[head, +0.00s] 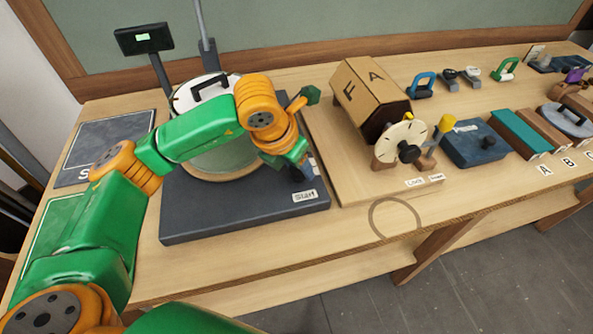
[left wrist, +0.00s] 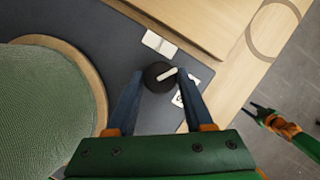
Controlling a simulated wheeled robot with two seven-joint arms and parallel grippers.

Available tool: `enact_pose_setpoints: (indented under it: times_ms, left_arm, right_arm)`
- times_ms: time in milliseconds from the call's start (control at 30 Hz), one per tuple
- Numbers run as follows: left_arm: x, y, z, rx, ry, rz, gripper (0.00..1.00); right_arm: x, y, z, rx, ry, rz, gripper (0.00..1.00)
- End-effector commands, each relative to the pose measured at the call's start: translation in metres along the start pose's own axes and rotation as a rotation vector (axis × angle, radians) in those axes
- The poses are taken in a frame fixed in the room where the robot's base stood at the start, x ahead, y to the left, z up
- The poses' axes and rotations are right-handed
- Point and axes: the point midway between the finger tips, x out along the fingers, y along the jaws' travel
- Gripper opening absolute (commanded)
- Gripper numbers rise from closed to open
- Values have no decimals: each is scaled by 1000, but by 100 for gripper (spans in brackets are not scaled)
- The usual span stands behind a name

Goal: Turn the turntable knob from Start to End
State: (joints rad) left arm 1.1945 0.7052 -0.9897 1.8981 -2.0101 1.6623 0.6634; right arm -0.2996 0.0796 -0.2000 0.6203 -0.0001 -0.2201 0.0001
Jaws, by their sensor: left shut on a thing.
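The turntable, a round green disc with a wooden rim (head: 225,176), sits on a dark base (head: 225,220); in the left wrist view the disc (left wrist: 45,105) is at left. The black knob (left wrist: 157,78) has a white pointer on top, aimed to the upper right of that view. My left gripper (left wrist: 153,85) is shut on the knob, with one blue finger on each side. A white Start label (head: 304,196) shows at the base's front right corner. A white label (left wrist: 160,43) lies above the knob in the wrist view; another is partly covered by a finger.
A wooden box marked F and A (head: 368,95) and a dial (head: 401,142) stand on a board right of the turntable. A scale display (head: 143,38) stands behind. My right gripper (left wrist: 262,113) appears small over the floor at the wrist view's right.

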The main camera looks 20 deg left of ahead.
Motion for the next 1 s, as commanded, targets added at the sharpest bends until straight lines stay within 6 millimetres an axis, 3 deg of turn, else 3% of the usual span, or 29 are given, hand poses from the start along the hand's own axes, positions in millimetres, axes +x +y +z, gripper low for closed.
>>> enact_pose_setpoints:
  times_ms: [100,500,1000]
  left_arm:
    - [4,-2,-1,-95,-5,40,0]
    - [3,-3,0,-449,-3,186,0]
    - [0,-5,3,-835,0,346,0]
  right_arm:
    - [16,0,2,0,0,0,50]
    - [45,0,4,0,0,0,50]
    - [47,0,5,0,-1,0,50]
